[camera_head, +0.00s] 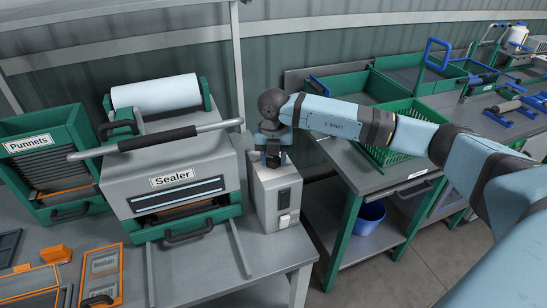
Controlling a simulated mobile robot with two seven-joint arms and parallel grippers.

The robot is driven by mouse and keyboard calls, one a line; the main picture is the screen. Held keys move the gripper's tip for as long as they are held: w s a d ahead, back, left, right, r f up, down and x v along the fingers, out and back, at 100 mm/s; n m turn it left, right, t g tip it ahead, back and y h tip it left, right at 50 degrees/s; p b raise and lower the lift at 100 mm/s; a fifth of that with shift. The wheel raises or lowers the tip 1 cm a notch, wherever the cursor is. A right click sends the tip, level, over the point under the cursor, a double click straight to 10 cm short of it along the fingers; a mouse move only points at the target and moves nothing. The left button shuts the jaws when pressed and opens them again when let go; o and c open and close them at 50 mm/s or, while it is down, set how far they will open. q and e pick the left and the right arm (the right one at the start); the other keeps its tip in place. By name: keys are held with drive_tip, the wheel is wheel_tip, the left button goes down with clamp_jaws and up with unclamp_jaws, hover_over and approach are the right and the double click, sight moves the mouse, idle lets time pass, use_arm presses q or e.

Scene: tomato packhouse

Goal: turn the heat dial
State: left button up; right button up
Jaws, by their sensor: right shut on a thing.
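The grey sealer (165,165) stands on the bench at the left, with a long bar handle across its top. A narrow grey control box (277,203) stands right beside it, with a pale switch on its front. My right gripper (271,158) reaches in from the right and points down at the top of this box. It is shut on the heat dial, which the gripper hides, so its setting cannot be read. My left gripper is not in view.
A white film roll (156,91) sits behind the sealer. A green punnet rack (50,150) stands left. Orange-framed trays (101,270) lie at front left. A green crate (398,128) is on the right table, with a blue bucket (368,217) below.

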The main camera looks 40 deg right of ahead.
sight(274, 158)
drive_tip(key=m, duration=0.4)
drive_tip(key=shift+m, duration=2.3)
drive_tip(key=o, duration=0.9)
wheel_tip(274, 158, up, 14)
drive_tip(key=shift+b, duration=0.45)
drive_tip(key=shift+f, duration=0.1)
